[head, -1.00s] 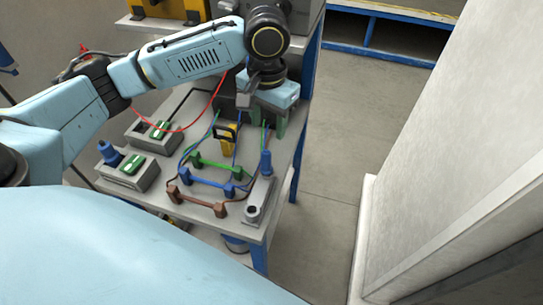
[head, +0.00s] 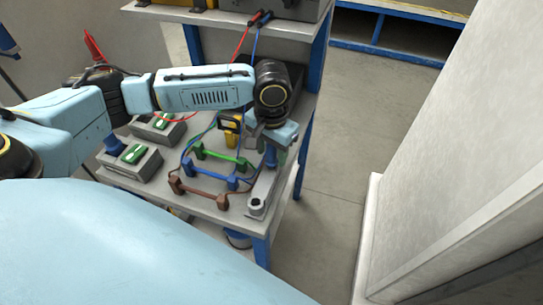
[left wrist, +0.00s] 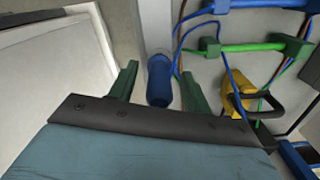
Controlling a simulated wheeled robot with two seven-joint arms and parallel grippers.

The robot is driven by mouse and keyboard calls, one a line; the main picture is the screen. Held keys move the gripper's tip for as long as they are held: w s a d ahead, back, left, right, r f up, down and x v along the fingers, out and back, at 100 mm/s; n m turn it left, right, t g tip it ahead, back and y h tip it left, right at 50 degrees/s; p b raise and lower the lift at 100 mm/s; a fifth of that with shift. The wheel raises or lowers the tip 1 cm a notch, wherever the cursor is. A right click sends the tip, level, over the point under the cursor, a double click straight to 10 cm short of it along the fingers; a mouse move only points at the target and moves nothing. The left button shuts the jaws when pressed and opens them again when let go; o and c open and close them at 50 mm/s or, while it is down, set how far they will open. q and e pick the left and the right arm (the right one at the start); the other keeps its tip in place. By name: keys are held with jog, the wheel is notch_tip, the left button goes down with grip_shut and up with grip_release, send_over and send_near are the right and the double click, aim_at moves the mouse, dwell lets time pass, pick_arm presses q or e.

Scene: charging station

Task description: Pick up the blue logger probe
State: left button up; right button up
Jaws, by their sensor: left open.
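In the left wrist view the blue probe (left wrist: 159,78) shows as a blue cylinder between the two green fingers. My left gripper (head: 278,150) is open just above and around the probe's top; it also shows in the left wrist view (left wrist: 158,88). A gap shows between the probe and each finger. My right gripper is not in view.
Green (head: 214,155), blue (head: 212,181) and brown (head: 197,191) cabled handles lie left of the holder. A yellow device (head: 231,125) stands behind them. Grey boxes with green switches (head: 133,153) stand on the left. The floor right of the bench is clear.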

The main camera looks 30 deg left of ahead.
pick_arm(q)
jog(key=shift+f, duration=0.15)
grip_shut()
